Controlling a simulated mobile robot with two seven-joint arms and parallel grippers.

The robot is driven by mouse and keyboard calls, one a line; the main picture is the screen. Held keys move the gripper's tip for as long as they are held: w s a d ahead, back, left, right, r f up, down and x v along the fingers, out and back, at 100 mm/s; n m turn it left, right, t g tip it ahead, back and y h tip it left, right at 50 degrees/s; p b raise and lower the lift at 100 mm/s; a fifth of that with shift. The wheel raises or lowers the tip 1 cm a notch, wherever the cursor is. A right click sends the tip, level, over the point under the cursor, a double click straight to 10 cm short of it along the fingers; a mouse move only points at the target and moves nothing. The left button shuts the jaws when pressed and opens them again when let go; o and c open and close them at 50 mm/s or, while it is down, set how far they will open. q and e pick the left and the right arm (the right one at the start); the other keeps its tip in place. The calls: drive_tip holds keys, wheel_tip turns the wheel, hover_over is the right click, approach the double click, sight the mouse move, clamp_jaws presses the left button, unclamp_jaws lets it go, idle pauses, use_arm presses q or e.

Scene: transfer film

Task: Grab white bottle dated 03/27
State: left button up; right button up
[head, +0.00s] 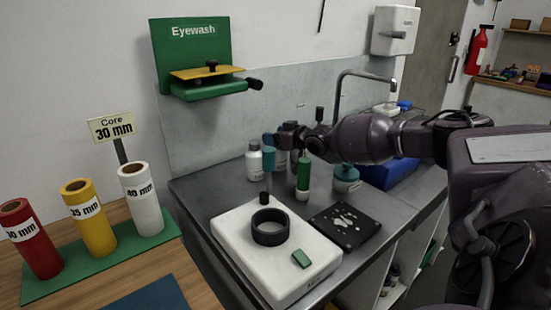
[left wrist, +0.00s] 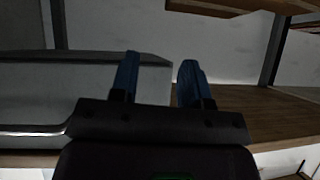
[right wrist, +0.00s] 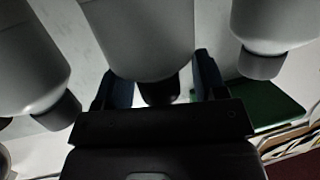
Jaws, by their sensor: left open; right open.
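Several white bottles with dark grey caps stand at the back of the grey counter. One white bottle (head: 254,162) shows clearly in the head view; another (head: 281,158) is partly hidden behind my right gripper (head: 269,154). In the right wrist view, a middle white bottle (right wrist: 140,38) lies between the open blue fingers; contact cannot be told. Other white bottles show at left (right wrist: 28,55) and right (right wrist: 278,22) there. No date can be read on any bottle. My left gripper (left wrist: 158,80) is open and empty in the left wrist view, outside the head view.
A white device with a black ring (head: 270,227) stands at the counter's front. A green bottle (head: 303,174), a stained black plate (head: 345,226), a teal-topped jar (head: 346,178) and a blue bin (head: 390,174) are nearby. The green eyewash station (head: 205,90) juts from the wall above.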

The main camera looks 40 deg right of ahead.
drive_tip(key=shift+w+f, duration=0.15)
drive_tip(key=shift+w, duration=0.35)
clamp_jaws()
